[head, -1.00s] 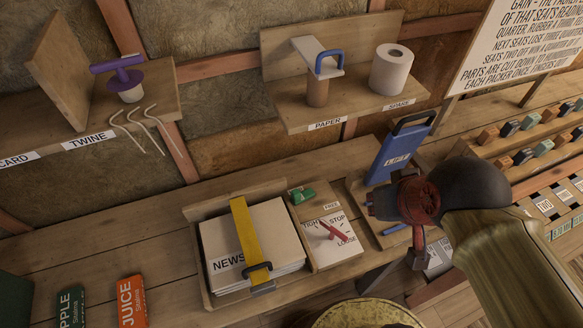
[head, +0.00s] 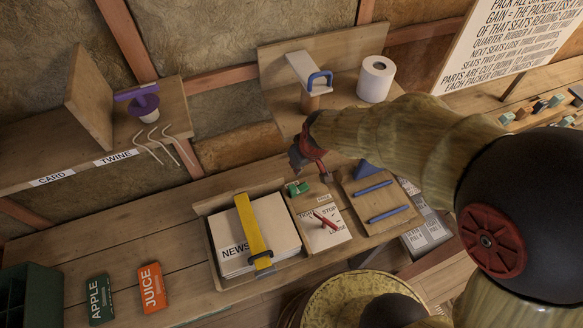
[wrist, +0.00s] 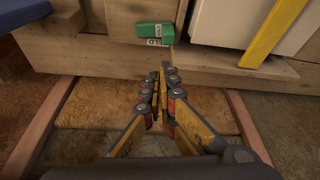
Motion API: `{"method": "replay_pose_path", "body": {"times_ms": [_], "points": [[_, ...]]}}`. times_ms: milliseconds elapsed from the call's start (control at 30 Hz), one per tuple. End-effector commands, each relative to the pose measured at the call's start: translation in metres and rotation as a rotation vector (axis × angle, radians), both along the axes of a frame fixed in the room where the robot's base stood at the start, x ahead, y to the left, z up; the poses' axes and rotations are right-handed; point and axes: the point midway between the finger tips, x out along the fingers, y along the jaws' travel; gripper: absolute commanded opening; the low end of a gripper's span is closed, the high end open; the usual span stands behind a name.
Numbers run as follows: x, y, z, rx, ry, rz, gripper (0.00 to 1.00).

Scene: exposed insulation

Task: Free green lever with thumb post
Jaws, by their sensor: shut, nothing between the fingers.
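The green lever (head: 297,188) is a small green block at the back of the wooden panel, beside a label reading FREE. It also shows in the wrist view (wrist: 155,34), at the top centre with a white label. My gripper (head: 322,177) is close behind and to the right of the green lever in the head view. In the wrist view my gripper's fingers (wrist: 161,72) are together and empty, pointing toward the green lever with a gap between. I cannot pick out a thumb post with certainty.
A red pointer (head: 324,220) sits on the white TIGHT/STOP/LOOSE plate. Left of it is a newspaper stack (head: 262,228) under a yellow strap (head: 247,222). Right of it, a wooden board (head: 352,188) carries blue bars (head: 389,214). A shelf stands behind.

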Motion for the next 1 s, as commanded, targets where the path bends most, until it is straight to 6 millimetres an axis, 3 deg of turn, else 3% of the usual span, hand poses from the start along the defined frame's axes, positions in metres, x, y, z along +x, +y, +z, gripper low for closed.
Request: {"method": "replay_pose_path", "body": {"times_ms": [467,1000], "points": [[0.002,0.002,-0.010,-0.001,0.004,0.004,0.00],[0.026,0.014,-0.087,-0.002,0.003,0.004,0.00]]}}
